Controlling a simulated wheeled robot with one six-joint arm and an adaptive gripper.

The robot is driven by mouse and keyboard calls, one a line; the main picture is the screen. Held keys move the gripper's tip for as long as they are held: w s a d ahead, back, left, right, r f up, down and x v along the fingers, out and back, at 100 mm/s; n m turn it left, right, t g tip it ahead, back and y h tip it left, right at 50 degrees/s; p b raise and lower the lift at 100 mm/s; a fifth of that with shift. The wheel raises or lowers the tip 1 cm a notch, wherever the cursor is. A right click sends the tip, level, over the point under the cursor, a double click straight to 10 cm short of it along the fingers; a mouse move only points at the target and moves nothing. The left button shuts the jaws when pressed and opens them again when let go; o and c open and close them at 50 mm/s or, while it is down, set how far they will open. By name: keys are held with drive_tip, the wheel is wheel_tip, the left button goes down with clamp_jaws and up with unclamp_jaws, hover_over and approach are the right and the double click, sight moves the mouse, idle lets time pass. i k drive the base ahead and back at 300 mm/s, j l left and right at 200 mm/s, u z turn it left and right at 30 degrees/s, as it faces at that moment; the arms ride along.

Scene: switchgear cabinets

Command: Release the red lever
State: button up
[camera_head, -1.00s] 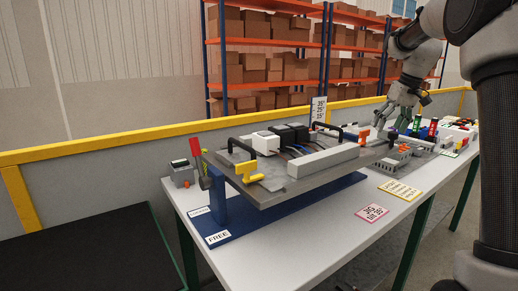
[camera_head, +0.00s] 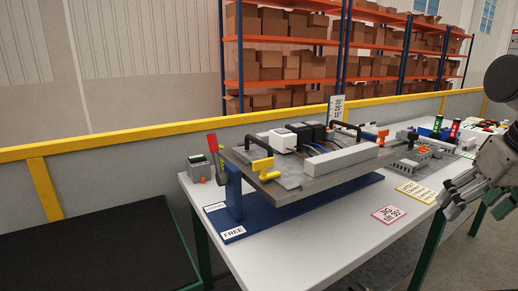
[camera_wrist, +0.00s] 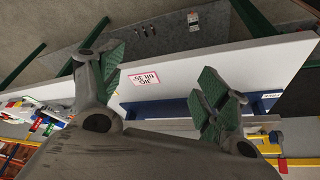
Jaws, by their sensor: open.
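My gripper (camera_head: 455,190) is at the right edge of the head view, beyond the front edge of the table and well away from the lever. In the wrist view my gripper (camera_wrist: 158,90) shows two green-padded fingers spread apart with nothing between them.
A grey tilted plate (camera_head: 290,180) carries a yellow clamp (camera_head: 263,169), black handles and a white block. A pink card (camera_head: 389,214) and yellow card (camera_head: 416,191) lie on the white table (camera_head: 330,235).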

sight(221, 177)
drive_tip(key=j+u, duration=0.3)
drive_tip(key=k+j+u, duration=0.1)
drive_tip(key=j+u, duration=0.15)
drive_tip(key=i+u, duration=0.2)
